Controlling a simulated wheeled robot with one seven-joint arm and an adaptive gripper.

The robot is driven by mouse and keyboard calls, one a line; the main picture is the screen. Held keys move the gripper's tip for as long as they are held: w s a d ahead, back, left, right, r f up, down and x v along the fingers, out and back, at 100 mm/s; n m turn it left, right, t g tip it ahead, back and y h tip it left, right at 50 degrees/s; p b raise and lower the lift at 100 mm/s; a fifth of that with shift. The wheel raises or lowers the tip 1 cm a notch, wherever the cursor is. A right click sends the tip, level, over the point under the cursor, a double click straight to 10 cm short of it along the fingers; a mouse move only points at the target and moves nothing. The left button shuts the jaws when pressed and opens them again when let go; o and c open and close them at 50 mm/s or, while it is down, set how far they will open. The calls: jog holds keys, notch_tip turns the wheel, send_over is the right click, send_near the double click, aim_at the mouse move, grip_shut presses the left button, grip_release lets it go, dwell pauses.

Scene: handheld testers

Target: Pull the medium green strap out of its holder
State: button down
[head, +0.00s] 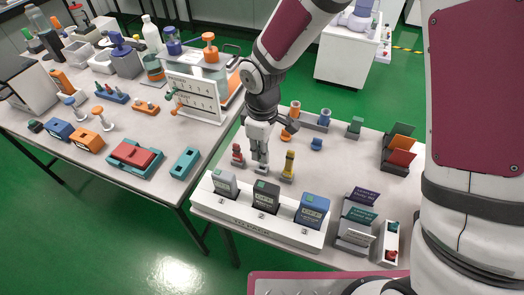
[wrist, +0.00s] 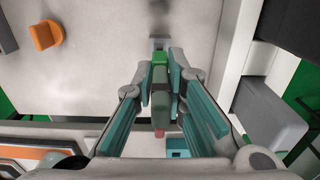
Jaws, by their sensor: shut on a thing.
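My gripper (wrist: 160,78) points down with its two teal-padded fingers closed around a small green piece, seen between the fingertips in the wrist view; I take this piece as the green strap (wrist: 160,58). In the head view my gripper (head: 261,166) is in the middle of the bench, between a red piece (head: 237,155) on its left and a yellow piece (head: 288,166) on its right. The fingers hide most of the strap and its holder there. I cannot tell whether the strap is clear of its holder. A bit of red (wrist: 159,134) shows below the fingers in the wrist view.
A white rack (head: 238,222) with grey, black and blue testers stands just in front of my gripper. Card holders (head: 355,236) stand to the right. A white sign panel (head: 193,97) stands behind left. The bench (head: 340,150) right of the yellow piece is partly clear.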

jog(key=shift+r+p, duration=0.7)
jog(key=shift+r, duration=0.35)
